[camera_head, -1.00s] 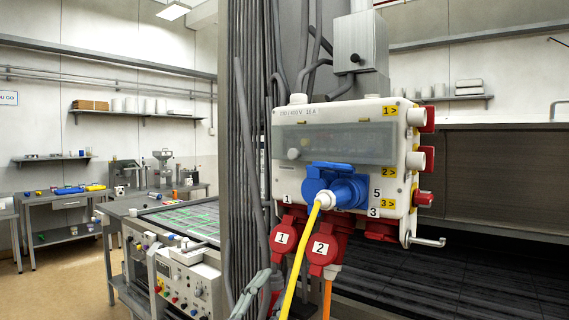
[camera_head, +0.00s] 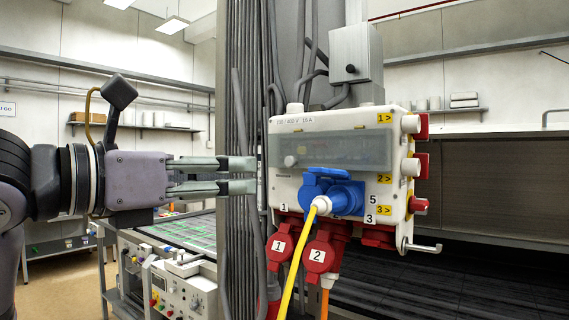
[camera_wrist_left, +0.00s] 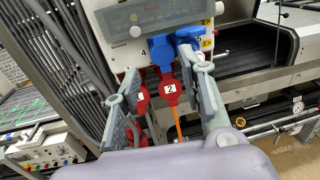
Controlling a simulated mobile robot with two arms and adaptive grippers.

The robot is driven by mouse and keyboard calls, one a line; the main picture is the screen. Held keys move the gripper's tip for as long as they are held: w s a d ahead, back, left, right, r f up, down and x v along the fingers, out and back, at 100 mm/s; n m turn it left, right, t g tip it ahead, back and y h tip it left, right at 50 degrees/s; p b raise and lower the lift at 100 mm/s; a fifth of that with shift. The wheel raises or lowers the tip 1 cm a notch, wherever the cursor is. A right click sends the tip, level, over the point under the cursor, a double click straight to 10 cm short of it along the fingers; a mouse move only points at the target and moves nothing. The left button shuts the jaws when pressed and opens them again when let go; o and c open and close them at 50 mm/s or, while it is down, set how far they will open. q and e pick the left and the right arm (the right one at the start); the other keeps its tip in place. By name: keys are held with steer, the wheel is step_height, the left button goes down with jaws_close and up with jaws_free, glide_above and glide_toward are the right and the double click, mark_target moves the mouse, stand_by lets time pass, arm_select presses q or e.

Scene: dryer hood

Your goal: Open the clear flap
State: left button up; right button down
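The clear flap (camera_head: 345,149) is a long translucent grey cover across the upper front of the white socket box (camera_head: 322,119). It looks closed, lying flat against the box, with a round pale knob (camera_head: 291,161) near its left end. The flap (camera_wrist_left: 165,13) also shows at the top of the left wrist view, with the knob (camera_wrist_left: 136,31) below it. My left gripper (camera_head: 250,175) reaches in from the left, its fingers level and apart, with nothing between them. Its fingertips are near the box's left edge, close to the knob's height; contact cannot be told. My right gripper is not in view.
A blue plug (camera_head: 346,197) with a yellow cable (camera_head: 293,264) sits in the box below the flap. Red sockets (camera_head: 319,252) hang under the box, and others stick out at its right. Grey vertical conduits (camera_head: 240,60) run behind my left fingers.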

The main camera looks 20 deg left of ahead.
mark_target(288, 161)
arm_select(q)
steer(key=shift+n+t+y, duration=0.6)
steer(key=shift+t+y, duration=0.1)
steer(key=shift+y, duration=0.2)
steer(key=p+x, duration=0.2)
steer(key=x, duration=0.3)
steer(key=a+r+p+x, duration=0.1)
steer(key=x, duration=0.4)
steer(key=a+p+x, duration=0.1)
steer(key=p+x, duration=0.1)
steer(key=x, duration=0.3)
steer(key=shift+w+r+p, duration=0.25)
steer(key=shift+w+p, duration=0.05)
steer(key=shift+p, duration=0.05)
steer(key=shift+w+d+f, duration=0.1)
steer(key=shift+w, duration=0.35)
steer(key=shift+c, duration=0.4)
jaws_close()
